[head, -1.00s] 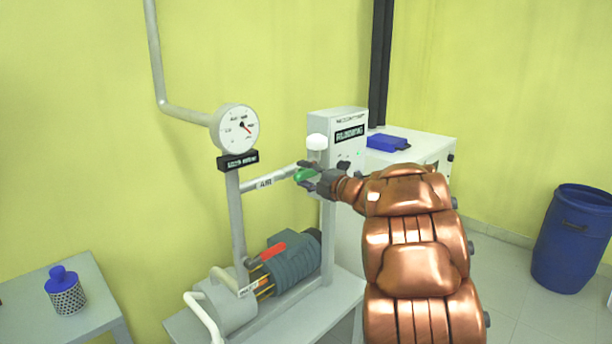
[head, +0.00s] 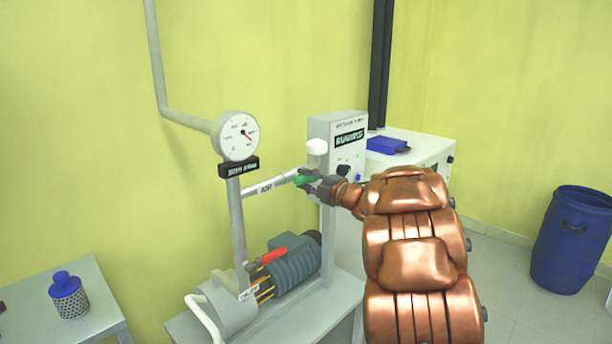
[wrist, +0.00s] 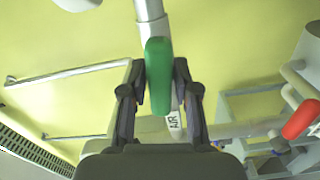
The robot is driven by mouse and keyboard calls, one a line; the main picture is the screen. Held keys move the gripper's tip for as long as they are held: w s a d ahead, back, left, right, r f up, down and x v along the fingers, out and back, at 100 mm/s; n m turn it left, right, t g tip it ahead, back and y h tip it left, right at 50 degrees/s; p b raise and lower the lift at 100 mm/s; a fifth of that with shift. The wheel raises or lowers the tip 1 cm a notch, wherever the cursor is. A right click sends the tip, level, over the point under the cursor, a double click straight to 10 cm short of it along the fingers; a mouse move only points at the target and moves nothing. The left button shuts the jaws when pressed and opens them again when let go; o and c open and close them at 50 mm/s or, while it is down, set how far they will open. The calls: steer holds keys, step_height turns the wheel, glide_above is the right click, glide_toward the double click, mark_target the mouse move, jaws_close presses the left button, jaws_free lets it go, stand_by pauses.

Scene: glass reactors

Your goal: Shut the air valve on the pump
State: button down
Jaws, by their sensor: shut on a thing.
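The handle's far end is partly hidden by the fingers in the head view.
A round gauge (head: 236,136) stands on the upright pipe left of the valve. A grey control box (head: 340,128) with knobs is close behind my gripper. A side table (head: 95,305) is at the left, and a blue drum (head: 572,240) stands on the floor at the right.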

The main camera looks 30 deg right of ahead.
steer(key=m+p, duration=0.4)
steer(key=p, duration=0.1)
steer(key=shift+r, duration=0.25)
steer(key=m+p, duration=0.9)
steer(key=p, duration=0.1)
steer(key=shift+f+m+p, duration=0.15)
steer(key=shift+m+p, duration=0.5)
steer(key=shift+m, duration=0.15)
steer(key=shift+f+m+p, duration=0.15)
steer(key=shift+m+p, duration=0.5)
steer(key=shift+m, duration=0.15)
steer(key=c, duration=1)
jaws_free()
steer(key=shift+s, duration=0.1)
steer(key=v, duration=1.1)
steer(key=shift+s, duration=0.4)
